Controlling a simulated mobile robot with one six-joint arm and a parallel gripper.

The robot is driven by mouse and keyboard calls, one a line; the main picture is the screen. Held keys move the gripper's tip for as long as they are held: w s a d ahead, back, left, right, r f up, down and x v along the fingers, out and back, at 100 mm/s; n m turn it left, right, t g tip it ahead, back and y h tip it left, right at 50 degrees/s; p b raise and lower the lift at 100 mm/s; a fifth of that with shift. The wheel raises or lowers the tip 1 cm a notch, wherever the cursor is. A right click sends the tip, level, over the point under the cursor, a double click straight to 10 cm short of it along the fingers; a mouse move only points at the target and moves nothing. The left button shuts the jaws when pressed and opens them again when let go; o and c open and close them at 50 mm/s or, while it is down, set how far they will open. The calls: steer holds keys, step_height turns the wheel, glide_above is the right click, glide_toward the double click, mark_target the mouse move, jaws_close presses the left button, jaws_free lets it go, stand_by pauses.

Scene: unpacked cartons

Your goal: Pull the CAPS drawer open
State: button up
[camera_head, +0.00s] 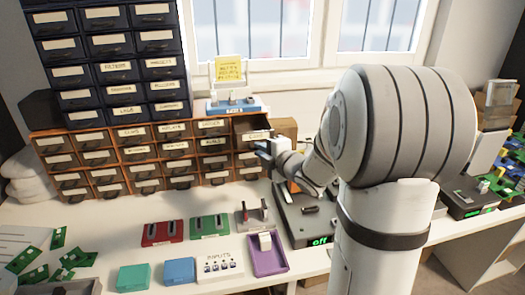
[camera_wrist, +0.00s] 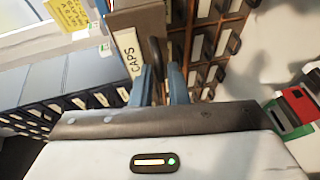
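The CAPS drawer (camera_head: 256,135) is at the top right of the orange-brown drawer cabinet (camera_head: 158,126). It stands partly pulled out, with a dark opening above and behind its front. In the wrist view its front with the white CAPS label (camera_wrist: 128,53) stands out from the other fronts. Its dark upright-looking handle (camera_wrist: 155,55) lies between the blue-grey fingers of my gripper (camera_wrist: 161,86). The fingers are close on both sides of the handle and appear shut on it. In the head view my gripper (camera_head: 264,147) is at the drawer front, and the handle is hidden there.
A dark drawer tower (camera_head: 108,50) and a blue stand with a yellow note (camera_head: 229,70) are on top of the cabinet. Red (camera_head: 162,231) and green (camera_head: 209,227) holders, a purple tray (camera_head: 268,256) and a dark device showing "off" (camera_head: 310,225) stand on the bench in front.

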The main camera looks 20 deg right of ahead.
steer(key=o, duration=0.3)
steer(key=v, duration=0.7)
steer(key=shift+s, duration=0.4)
steer(key=shift+d+r, duration=0.15)
steer(key=s+a+r+m+g+h+p, duration=0.1)
steer(key=s+a+m+g+h+p, duration=0.1)
steer(key=s+m+g, duration=0.4)
steer(key=s+a+r+m+g+h+p, duration=0.1)
steer(key=s+a+m+g+h+p, duration=0.2)
steer(key=s+m, duration=1.1)
steer(key=s+a+g+p, duration=0.2)
steer(key=g+p, duration=0.1)
steer(key=shift+s+a+r+m+g+p, duration=0.2)
steer(key=shift+r+m+g+p, duration=0.1)
steer(key=shift+r+m+p, duration=0.1)
